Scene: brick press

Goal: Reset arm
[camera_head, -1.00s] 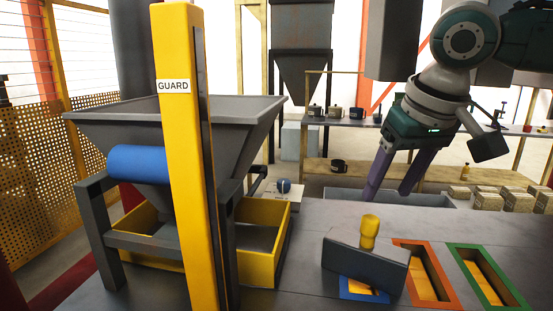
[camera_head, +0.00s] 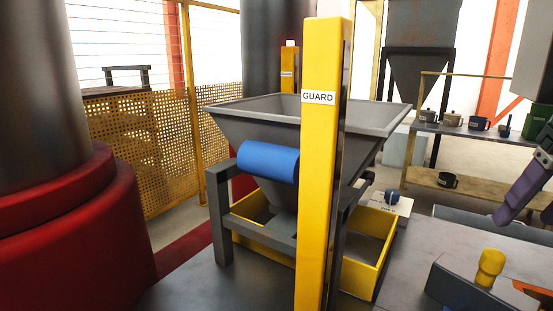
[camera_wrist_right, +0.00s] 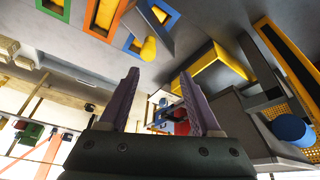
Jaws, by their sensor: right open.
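My right gripper (camera_head: 525,200) shows only in part at the right edge of the head view, above the grey worktop, with its purple fingers pointing down. In the right wrist view, its two purple fingers (camera_wrist_right: 160,85) stand apart with nothing between them. The knob also shows in the right wrist view (camera_wrist_right: 148,48). My left gripper is in neither view.
A yellow guard post (camera_head: 320,170) stands before a grey hopper (camera_head: 250,125) with a blue roller (camera_head: 268,161) and yellow tray (camera_head: 375,265). A large red base (camera_head: 75,240) fills the left. A shelf with pots (camera_head: 452,119) stands behind. The wrist view shows green, orange and blue frames (camera_wrist_right: 133,42).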

